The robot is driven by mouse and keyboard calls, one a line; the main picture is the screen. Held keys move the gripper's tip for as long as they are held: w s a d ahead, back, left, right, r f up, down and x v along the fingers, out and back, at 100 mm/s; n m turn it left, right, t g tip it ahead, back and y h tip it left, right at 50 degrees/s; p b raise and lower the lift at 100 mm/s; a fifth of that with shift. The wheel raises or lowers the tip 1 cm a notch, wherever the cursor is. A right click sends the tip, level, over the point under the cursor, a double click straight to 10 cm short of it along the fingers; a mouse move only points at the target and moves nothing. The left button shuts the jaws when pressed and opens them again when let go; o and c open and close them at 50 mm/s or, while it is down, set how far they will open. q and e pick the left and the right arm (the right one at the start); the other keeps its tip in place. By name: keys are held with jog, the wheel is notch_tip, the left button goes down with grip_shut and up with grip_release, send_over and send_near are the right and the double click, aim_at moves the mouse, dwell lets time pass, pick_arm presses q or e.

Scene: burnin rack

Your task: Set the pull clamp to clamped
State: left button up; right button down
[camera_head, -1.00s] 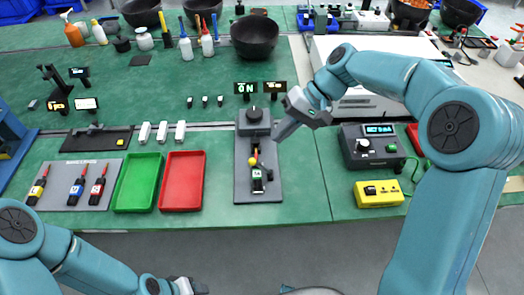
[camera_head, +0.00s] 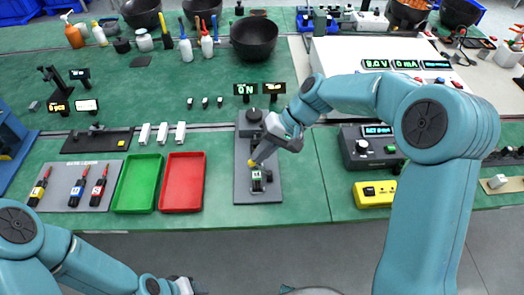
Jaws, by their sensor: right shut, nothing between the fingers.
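The pull clamp is on a dark grey plate (camera_head: 243,188) on the green bench, in the middle of the view. A black round dial (camera_head: 254,115) stands at the plate's far end. My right gripper (camera_head: 256,160) is shut and empty, with its tips right at the yellow knob; I cannot tell whether they touch. The gripper hides the middle of the clamp. My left gripper (camera_head: 186,287) is low at the bottom edge, its fingers too unclear to read.
A red tray (camera_head: 183,182) and a green tray (camera_head: 138,183) lie left of the plate. A dark meter box (camera_head: 370,147) and a yellow box (camera_head: 375,194) stand to the right. Signs reading ON and Trip (camera_head: 273,88) stand behind the plate.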

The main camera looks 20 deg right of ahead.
jog(key=shift+w+a+r+h+p, duration=0.15)
jog(key=shift+a+h+p, duration=0.2)
jog(key=shift+p, duration=0.25)
jog(key=h+p, duration=0.1)
jog(key=a+p, duration=0.1)
jog(key=a+h+p, duration=0.1)
jog(key=p, duration=0.1)
jog(key=shift+w+f+g+h, duration=0.25)
jog(key=shift+f+g+h, duration=0.1)
jog(key=shift+f+g, duration=0.05)
jog(key=shift+w+a+f+h, duration=0.1)
jog(key=shift+a+f+h, duration=0.15)
jog(key=shift+a+h, duration=0.05)
jog(key=shift+w+a+f+g+h+p, duration=0.15)
jog(key=shift+a+f+g+h+p, duration=0.15)
jog(key=shift+a+f+h+p, duration=0.35)
jog(key=shift+f+m+h+b, duration=0.3)
jog(key=shift+f+h, duration=0.05)
jog(key=shift+h, duration=0.4)
jog(key=shift+w+a+f+b, duration=0.15)
jog(key=shift+a+f+b, duration=0.15)
jog(key=shift+f, duration=0.15)
